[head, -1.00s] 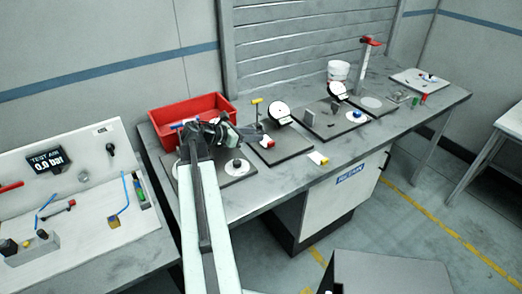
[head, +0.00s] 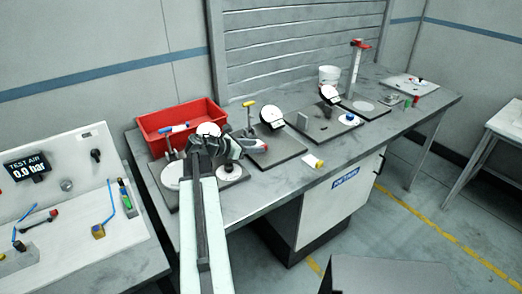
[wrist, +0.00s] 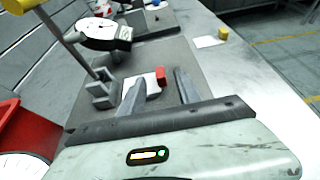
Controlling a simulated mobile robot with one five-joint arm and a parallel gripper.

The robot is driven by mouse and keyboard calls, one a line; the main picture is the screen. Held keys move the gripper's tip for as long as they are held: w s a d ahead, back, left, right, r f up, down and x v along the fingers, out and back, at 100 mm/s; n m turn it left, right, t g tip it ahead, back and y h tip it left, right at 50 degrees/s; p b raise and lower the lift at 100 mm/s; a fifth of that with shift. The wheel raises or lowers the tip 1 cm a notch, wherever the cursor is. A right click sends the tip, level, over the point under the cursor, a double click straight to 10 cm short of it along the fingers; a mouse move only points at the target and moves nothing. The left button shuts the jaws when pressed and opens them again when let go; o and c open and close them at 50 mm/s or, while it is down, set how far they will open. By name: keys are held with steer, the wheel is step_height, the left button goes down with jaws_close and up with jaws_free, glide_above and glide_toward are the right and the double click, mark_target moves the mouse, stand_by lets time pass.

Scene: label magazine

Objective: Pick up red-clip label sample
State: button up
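The red-clip label sample is a white label with a red clip (wrist: 160,76). It lies on a dark grey plate (wrist: 188,62) and shows between and just beyond my fingertips in the wrist view. In the head view its red clip (head: 264,147) shows small at the tip of my gripper (head: 258,145). In the wrist view my gripper (wrist: 158,82) is open, with its two fingers apart on either side of the sample. I cannot tell how high the fingers are above the plate.
A dial gauge stand (wrist: 97,29) with a yellow-topped post (wrist: 65,38) stands close on the left. A red bin (head: 181,118) is at the back left. A yellow-clip label (head: 313,161) lies near the bench's front edge. More gauges stand farther right.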

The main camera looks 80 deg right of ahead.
steer(key=x, duration=0.2)
steer(key=shift+s+d+f+b, duration=0.2)
steer(key=shift+s+b, duration=0.05)
steer(key=shift+b, duration=0.15)
steer(key=shift+r, duration=0.1)
jaws_close()
step_height(320, 180, up, 10)
steer(key=p, duration=1)
